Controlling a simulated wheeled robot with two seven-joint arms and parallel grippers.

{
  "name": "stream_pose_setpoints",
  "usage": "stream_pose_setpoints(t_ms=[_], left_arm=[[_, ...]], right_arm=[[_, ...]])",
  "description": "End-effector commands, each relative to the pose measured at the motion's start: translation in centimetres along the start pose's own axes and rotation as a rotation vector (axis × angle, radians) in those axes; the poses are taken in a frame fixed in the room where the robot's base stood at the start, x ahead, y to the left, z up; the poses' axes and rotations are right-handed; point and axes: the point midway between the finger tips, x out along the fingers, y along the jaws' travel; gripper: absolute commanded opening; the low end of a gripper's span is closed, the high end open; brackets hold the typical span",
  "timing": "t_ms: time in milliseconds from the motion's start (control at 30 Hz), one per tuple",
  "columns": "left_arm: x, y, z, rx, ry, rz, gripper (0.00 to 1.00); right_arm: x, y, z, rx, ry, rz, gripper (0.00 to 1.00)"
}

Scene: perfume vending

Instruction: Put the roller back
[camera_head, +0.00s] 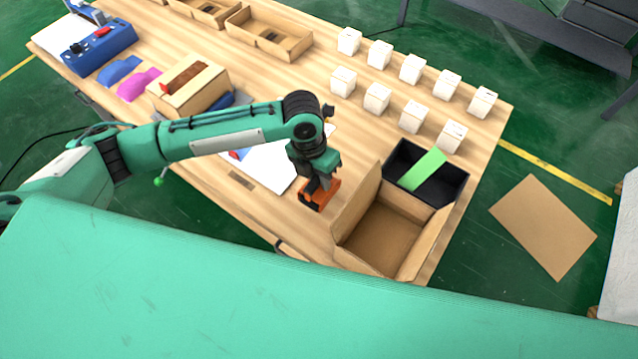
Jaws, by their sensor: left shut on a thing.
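My left gripper (319,184) points down over the front of the wooden table, to the left of the open cardboard box. It is shut on the roller (316,198), a small orange and dark piece below the wrist. I cannot tell whether the roller touches the tabletop. My left arm hides part of the table behind it. My right gripper is not in view.
The open cardboard box (345,222) stands at the front right, against a black bin (457,187) with a green piece inside. Several white boxes (411,69) stand in two rows behind. A blue device (98,50) and a cardboard box (160,98) stand left.

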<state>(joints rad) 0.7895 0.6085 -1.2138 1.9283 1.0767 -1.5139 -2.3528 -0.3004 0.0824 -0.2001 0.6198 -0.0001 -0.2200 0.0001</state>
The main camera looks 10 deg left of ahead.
Motion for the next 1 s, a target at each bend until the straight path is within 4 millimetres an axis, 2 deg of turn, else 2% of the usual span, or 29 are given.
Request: stream_pose_setpoints(t_ms=[167, 367, 633, 1000], left_arm=[[1.4, 0.2, -0.1, 0.000, 0.002, -0.002, 0.01], [4.1, 0.8, 0.0, 0.000, 0.000, -0.001, 0.01], [4.4, 0.8, 0.0, 0.001, -0.002, -0.001, 0.01], [5.7, 1.1, -0.2, 0.000, 0.004, 0.001, 0.00]], right_arm=[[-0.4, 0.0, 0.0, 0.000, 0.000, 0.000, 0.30], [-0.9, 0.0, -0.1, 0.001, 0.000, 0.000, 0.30], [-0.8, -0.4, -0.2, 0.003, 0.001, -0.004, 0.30], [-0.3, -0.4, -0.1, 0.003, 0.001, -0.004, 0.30]])
